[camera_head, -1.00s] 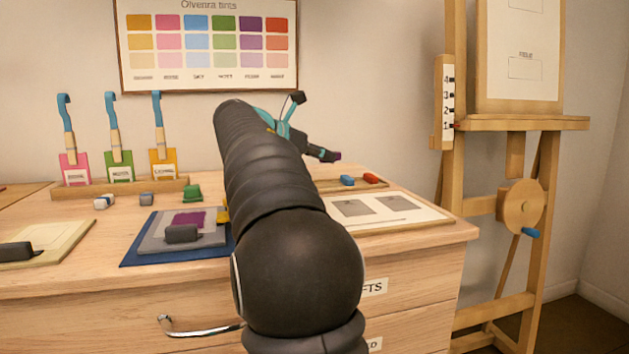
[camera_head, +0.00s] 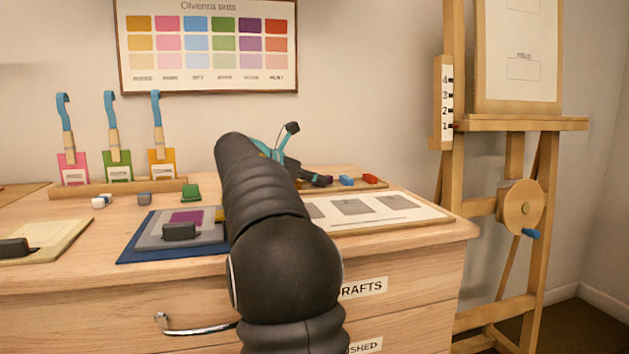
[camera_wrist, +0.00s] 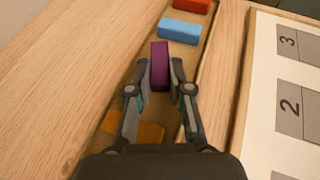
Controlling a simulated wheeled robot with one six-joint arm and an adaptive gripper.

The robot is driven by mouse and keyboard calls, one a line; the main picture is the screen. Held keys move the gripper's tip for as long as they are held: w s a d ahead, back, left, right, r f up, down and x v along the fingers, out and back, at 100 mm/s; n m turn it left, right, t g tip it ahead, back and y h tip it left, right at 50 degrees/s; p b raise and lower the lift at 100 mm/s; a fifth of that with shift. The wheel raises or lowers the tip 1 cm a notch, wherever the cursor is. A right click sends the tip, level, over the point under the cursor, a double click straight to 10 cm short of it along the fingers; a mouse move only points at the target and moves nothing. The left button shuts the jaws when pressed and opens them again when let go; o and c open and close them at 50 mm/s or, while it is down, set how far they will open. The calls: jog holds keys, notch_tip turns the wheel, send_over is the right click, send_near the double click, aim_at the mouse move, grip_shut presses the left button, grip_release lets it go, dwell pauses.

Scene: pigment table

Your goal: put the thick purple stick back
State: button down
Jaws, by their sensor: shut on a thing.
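My gripper (camera_wrist: 160,82) is shut on a thick purple stick (camera_wrist: 160,58), with one finger on each side of it. In the wrist view the stick is over the narrow wooden tray (camera_wrist: 204,75), between the blue stick and the orange-yellow one. Its long side points away from the wrist, crosswise to the blue stick. In the head view my gripper (camera_head: 314,180) is low at the tray, with the purple stick (camera_head: 328,180) just left of the blue one. I cannot tell whether the purple stick touches the tray floor.
In the tray are a blue stick (camera_wrist: 180,31), a red stick (camera_wrist: 190,4) and an orange-yellow piece (camera_wrist: 137,131), partly behind my gripper. A white sheet with grey numbered patches (camera_wrist: 260,115) lies right of the tray. Bare tabletop (camera_wrist: 75,75) is on the left.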

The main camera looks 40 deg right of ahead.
jog(key=shift+f, duration=0.35)
jog(key=shift+f, duration=0.4)
jog(key=c, duration=1.1)
grip_release()
jog(key=shift+f, duration=0.15)
jog(key=shift+o, duration=0.2)
jog(key=shift+r, duration=0.2)
jog(key=v, duration=0.5)
jog(key=r+p+v, duration=0.1)
jog(key=v, duration=0.5)
jog(key=shift+d+r, duration=0.1)
jog(key=shift+r, duration=0.05)
jog(key=shift+w+a+r+p, duration=0.1)
jog(key=shift+a+r+p, duration=0.2)
jog(key=shift+a, duration=0.3)
